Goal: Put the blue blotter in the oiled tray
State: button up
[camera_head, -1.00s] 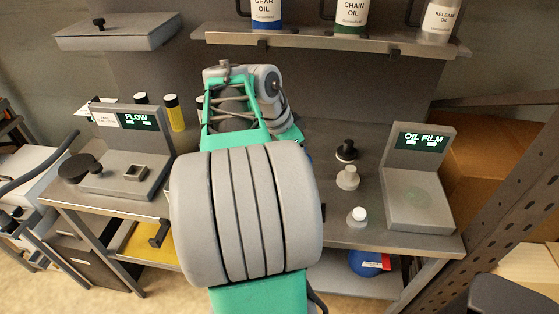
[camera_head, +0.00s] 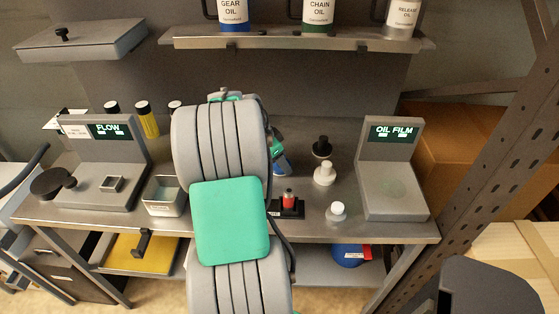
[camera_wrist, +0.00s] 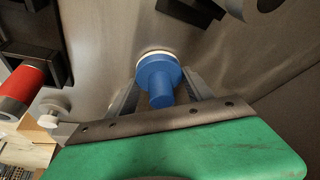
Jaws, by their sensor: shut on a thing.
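The blue blotter (camera_wrist: 157,76), a round blue piece with a knob and a pale rim on its far side, is between the fingers of my gripper (camera_wrist: 162,90) in the wrist view. The gripper is shut on it, above the grey steel bench. In the head view my arm hides most of the gripper, and only a little green and blue shows beside it. A small open grey tray (camera_head: 163,208) stands on the bench left of my arm. I cannot tell whether it is the oiled one.
A red-topped piece (camera_head: 289,199) sits on a black stand right of my arm. Several knobbed pieces (camera_head: 324,173) stand near the OIL FILM station (camera_head: 392,195). The FLOW station (camera_head: 100,180) is at the left. A shelf with oil bottles (camera_head: 290,38) hangs above.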

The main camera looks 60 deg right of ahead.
jog(key=o, duration=0.9)
jog(key=shift+f, duration=0.15)
jog(key=o, duration=0.5)
